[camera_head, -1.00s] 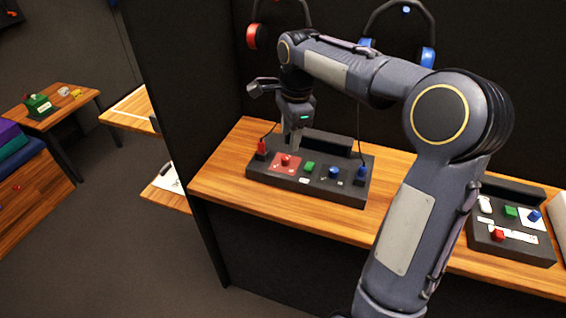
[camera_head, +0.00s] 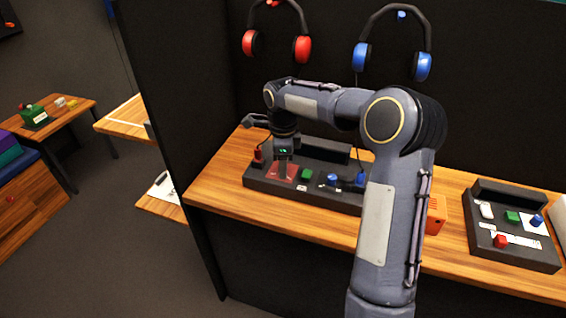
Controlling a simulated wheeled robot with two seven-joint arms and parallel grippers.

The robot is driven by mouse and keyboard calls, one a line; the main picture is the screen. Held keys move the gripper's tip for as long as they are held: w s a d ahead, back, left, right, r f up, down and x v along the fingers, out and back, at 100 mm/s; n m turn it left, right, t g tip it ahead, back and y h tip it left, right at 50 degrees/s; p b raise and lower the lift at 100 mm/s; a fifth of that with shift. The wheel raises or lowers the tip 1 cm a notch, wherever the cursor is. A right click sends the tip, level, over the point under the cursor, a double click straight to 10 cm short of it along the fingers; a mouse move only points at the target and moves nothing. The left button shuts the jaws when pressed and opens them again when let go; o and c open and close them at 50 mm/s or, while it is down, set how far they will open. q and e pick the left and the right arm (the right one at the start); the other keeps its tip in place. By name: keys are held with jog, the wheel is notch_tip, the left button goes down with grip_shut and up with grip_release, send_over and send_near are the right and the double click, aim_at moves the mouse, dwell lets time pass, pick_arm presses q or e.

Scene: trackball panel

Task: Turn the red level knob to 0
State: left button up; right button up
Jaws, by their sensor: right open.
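The dark control panel (camera_head: 325,203) sits on the wooden counter, with a red square plate (camera_head: 290,176) at its left part. My right gripper (camera_head: 281,174) points down over this plate, open. The red knob that showed on the plate earlier is hidden behind the gripper now, so its setting cannot be read. I cannot tell whether the fingers touch the knob or are around it. My left gripper is not in view.
Right of the plate are a green button (camera_head: 305,174), a blue knob (camera_head: 332,180) and a blue plug (camera_head: 360,179). A red plug (camera_head: 258,155) is at the left. A second panel (camera_head: 515,250) and an orange box (camera_head: 436,214) lie to the right. Headphones hang behind.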

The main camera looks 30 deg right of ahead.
jog(key=shift+c, duration=0.4)
grip_shut()
